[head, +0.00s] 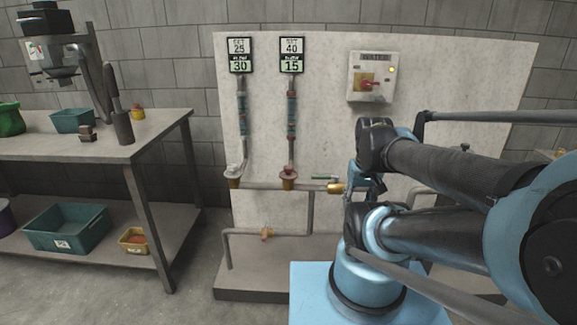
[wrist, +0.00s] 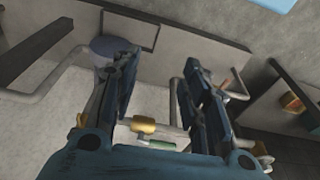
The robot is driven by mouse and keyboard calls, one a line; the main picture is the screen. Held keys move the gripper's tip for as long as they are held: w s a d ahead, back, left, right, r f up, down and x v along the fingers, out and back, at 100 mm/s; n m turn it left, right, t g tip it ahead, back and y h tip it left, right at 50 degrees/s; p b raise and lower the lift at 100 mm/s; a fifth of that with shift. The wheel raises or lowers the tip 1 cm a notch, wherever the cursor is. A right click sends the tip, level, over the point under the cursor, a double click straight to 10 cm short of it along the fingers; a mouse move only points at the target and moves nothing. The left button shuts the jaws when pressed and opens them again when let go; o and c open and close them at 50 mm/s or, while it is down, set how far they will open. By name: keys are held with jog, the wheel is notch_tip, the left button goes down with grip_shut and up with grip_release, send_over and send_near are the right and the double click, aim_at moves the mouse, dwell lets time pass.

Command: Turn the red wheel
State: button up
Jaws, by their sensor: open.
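The red wheel (head: 289,172) is a small handwheel on a brass valve below the right-hand flow tube in the head view. I cannot make it out in the wrist view. My gripper (wrist: 160,60) is open in the wrist view, its two dark fingers apart with nothing held between them. In the head view my arm largely hides the gripper, which is to the right of the red wheel and apart from it, near a brass valve with a green handle (head: 325,178).
A white wheel (head: 233,170) stands left of the red one. Two displays (head: 240,55) read 25/30 and 40/15. A switch box (head: 373,77) with a red knob is on the panel (head: 330,110). A workbench (head: 150,130) with bins stands at left. Pipes run below the wheels.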

notch_tip(320, 180, up, 13)
jog(key=m+g, duration=0.2)
jog(key=m, duration=1.4)
send_over(288, 166)
jog(key=f, duration=1.6)
jog(key=shift+s, duration=0.25)
jog(key=c, duration=1)
